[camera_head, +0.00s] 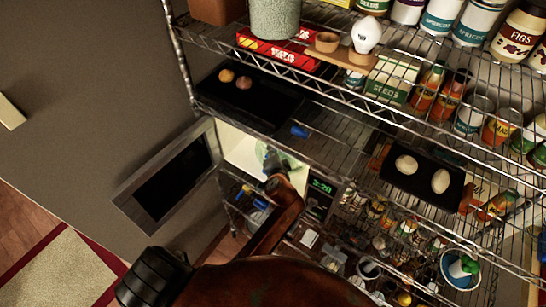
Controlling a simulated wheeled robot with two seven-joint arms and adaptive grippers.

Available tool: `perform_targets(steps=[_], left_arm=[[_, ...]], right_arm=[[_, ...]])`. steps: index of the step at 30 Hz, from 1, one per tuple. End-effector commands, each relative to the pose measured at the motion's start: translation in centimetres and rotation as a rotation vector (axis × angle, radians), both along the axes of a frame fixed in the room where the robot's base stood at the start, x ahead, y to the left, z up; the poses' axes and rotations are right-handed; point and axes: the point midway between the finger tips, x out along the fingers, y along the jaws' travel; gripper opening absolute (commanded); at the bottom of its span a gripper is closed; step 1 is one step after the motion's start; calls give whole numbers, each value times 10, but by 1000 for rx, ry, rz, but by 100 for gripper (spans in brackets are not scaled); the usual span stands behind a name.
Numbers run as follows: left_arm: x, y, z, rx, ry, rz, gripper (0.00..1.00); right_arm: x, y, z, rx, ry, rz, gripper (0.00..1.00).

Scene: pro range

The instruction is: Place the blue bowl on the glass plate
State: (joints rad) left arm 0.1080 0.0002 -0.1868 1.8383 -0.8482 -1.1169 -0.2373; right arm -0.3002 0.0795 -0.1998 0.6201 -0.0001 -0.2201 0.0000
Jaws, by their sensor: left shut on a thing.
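The microwave stands on the wire shelf with its door (168,180) swung open to the left and its inside lit. My left gripper (270,160) reaches into the opening and is shut. A pale bluish thing at its fingertips appears to be the blue bowl (262,150); the gripper hides much of it. A pale green, see-through surface beside the fingers looks like the glass plate (291,161). I cannot tell whether the bowl touches the plate. My right gripper is not in view.
A black tray (282,112) with two round items sits above the microwave. To the right, another black tray (447,184) holds two pale eggs. Cans and bottles crowd the shelves. The open door narrows the left side; bare wall lies beyond it.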

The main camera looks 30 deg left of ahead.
Motion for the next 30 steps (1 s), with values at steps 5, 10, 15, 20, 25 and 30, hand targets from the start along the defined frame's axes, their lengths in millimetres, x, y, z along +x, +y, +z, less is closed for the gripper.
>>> perform_targets(steps=[5,10,15,20,25,30], left_arm=[[0,0,-20,2,2,-1,0],[3,-1,-36,2,-1,-3,0],[4,-1,-38,0,-3,-3,0],[4,-1,-39,1,-2,-2,0],[4,-1,-42,-1,1,-2,21],[4,-1,-42,-1,1,-2,31]], right_arm=[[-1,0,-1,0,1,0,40],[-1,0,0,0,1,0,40],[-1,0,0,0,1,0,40],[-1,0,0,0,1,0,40],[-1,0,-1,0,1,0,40],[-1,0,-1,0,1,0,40]])
